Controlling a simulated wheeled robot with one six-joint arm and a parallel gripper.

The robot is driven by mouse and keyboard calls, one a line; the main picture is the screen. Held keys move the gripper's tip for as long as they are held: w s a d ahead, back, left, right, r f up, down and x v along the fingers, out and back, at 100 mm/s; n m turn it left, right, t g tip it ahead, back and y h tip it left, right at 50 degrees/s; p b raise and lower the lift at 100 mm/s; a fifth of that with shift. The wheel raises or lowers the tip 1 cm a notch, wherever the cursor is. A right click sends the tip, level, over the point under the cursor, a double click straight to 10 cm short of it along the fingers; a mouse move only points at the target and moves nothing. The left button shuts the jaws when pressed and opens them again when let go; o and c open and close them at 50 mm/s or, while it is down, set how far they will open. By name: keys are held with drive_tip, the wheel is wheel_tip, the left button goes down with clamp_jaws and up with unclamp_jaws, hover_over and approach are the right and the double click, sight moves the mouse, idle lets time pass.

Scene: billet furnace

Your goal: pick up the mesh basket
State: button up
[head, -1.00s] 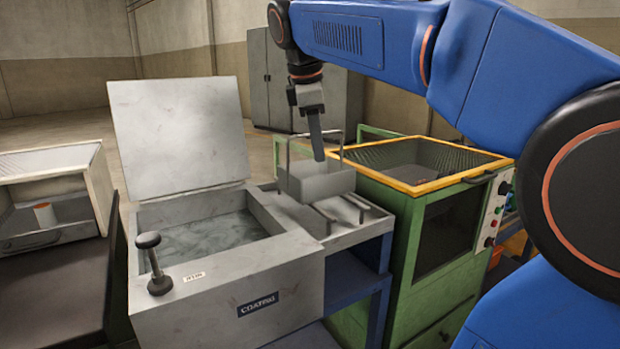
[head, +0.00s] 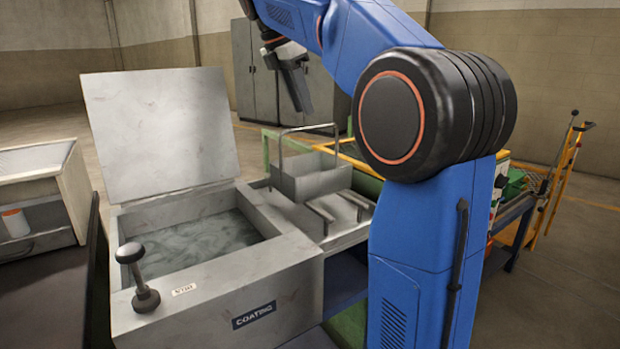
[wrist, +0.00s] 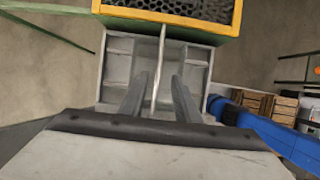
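The mesh basket (head: 318,184) is a grey box with a tall thin handle. It stands upright on the grey shelf beside the coating tank (head: 215,290). My gripper (head: 302,108) is above the basket in the head view, with its fingers pointing down and a small gap above the handle. In the wrist view my gripper (wrist: 158,85) is open and empty. Its two fingers show on either side of the basket handle (wrist: 161,60), which runs up the picture's middle over the basket (wrist: 116,68).
The tank's lid (head: 160,130) stands open at the left, and a black-knobbed lever (head: 140,280) rises at its front. Two rails (head: 350,200) lie on the shelf in front of the basket. A yellow-framed green machine (wrist: 165,17) adjoins the shelf. A yellow trolley (head: 560,180) stands far right.

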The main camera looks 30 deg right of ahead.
drive_tip(key=x, duration=1.2)
drive_tip(key=shift+w+a+f, duration=0.1)
drive_tip(key=shift+w+f, duration=0.05)
drive_tip(key=shift+f, duration=0.05)
idle(0.7)
clamp_jaws()
idle(1.2)
